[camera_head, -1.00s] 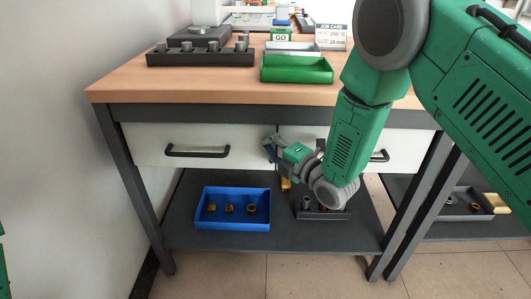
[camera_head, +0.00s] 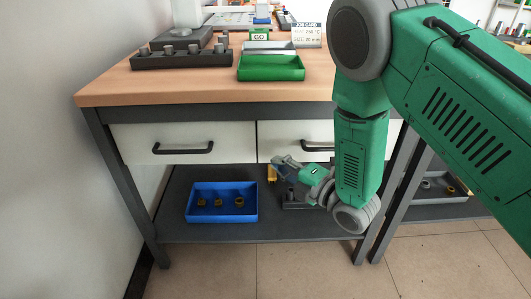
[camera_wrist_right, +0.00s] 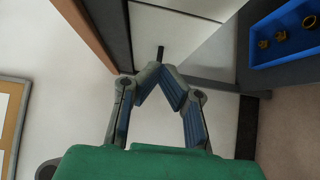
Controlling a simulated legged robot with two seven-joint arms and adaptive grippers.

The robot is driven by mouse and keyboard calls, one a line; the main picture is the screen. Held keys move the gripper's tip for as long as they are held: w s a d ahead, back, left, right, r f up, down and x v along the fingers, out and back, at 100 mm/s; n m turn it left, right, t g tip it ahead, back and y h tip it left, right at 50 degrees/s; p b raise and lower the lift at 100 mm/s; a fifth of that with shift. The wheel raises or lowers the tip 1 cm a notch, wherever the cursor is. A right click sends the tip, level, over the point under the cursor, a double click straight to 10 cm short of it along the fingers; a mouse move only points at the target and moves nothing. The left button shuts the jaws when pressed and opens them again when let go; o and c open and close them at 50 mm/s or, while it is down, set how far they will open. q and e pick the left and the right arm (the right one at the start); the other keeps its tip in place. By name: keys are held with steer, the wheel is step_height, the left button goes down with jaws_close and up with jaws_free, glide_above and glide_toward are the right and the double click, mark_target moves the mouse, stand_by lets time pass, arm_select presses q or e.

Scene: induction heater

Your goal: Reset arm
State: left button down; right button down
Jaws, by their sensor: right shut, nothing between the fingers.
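My right arm comes in from the right in the head view and bends down in front of the workbench. My right gripper (camera_head: 279,167) is in front of the drawers, just above the lower shelf, pointing left. In the right wrist view the right gripper (camera_wrist_right: 160,72) has its fingertips together with nothing between them. Beyond them are a white drawer front with a dark handle and the wall. My left gripper is not in view.
A blue tray (camera_head: 222,217) with brass pieces sits on the lower shelf (camera_head: 280,233). A dark holder (camera_head: 292,204) is partly hidden behind my gripper. On the wooden top (camera_head: 190,89) are a green tray (camera_head: 271,75), a dark block with grey cylinders (camera_head: 180,61) and a job card (camera_head: 307,35).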

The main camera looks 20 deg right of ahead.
steer(key=s+d+f+m+g+h+p, duration=0.25)
steer(key=s+f+m+g+p, duration=0.2)
steer(key=s+m, duration=0.3)
steer(key=s+d+f+m+g+h+p, duration=0.2)
steer(key=s+f+m+g+h+p, duration=0.15)
steer(key=s+f+m, duration=0.35)
steer(key=s+d+r+m+g+h+p, duration=0.1)
steer(key=s+m+g, duration=0.6)
steer(key=s, duration=1.3)
steer(key=m+h+p, duration=0.1)
steer(key=p, duration=0.1)
steer(key=shift+d+p, duration=0.15)
steer(key=shift+p, duration=0.2)
steer(key=shift+d, duration=0.2)
steer(key=shift+w+a, duration=0.1)
steer(key=shift+a, duration=0.1)
